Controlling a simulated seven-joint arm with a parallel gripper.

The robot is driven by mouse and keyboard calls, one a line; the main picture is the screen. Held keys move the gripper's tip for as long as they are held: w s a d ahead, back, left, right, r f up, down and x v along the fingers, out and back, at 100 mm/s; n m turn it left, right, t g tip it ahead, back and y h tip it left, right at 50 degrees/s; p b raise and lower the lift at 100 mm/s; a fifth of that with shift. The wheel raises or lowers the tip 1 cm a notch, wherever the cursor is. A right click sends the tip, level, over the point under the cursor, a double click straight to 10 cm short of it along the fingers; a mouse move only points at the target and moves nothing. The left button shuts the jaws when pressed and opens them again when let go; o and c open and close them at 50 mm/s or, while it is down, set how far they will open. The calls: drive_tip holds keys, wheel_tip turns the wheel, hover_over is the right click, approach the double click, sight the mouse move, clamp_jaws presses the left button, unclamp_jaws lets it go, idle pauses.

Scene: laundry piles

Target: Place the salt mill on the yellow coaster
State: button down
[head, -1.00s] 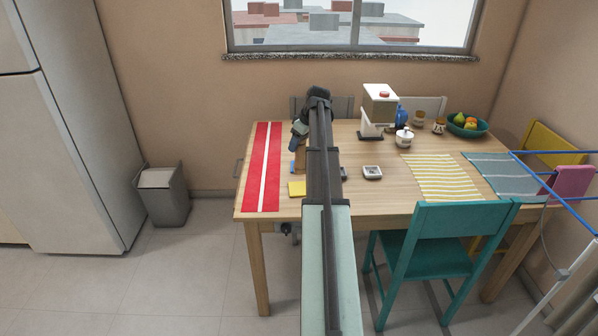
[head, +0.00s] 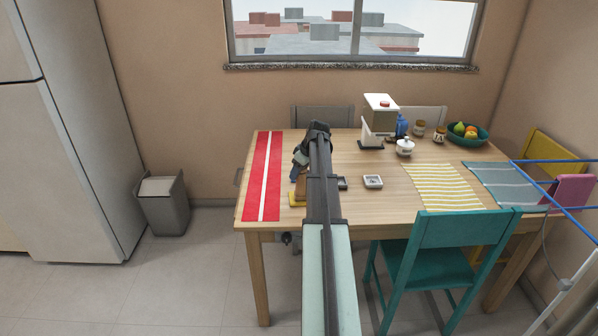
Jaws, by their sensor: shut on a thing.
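My gripper (head: 297,173) is at the left part of the table, partly hidden by my own arm. It is shut on a brown wooden piece that looks like the salt mill (head: 301,188), which shows below the jaws, roughly upright. The yellow coaster (head: 294,203) lies on the table right under the mill in the picture, and its right part is hidden by the mill and my arm. I cannot tell whether the mill's base touches the coaster or hangs just above it.
A red runner with a white stripe (head: 254,190) lies to the left. A small square dish (head: 373,182) and a dark item (head: 343,183) are to the right. A coffee machine (head: 379,118), a white pot (head: 405,147) and a fruit bowl (head: 468,134) stand farther back. A teal chair (head: 460,232) is in front.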

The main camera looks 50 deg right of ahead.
drive_tip(key=shift+f, duration=0.15)
drive_tip(key=shift+c, duration=2.1)
unclamp_jaws()
drive_tip(key=v, duration=1.2)
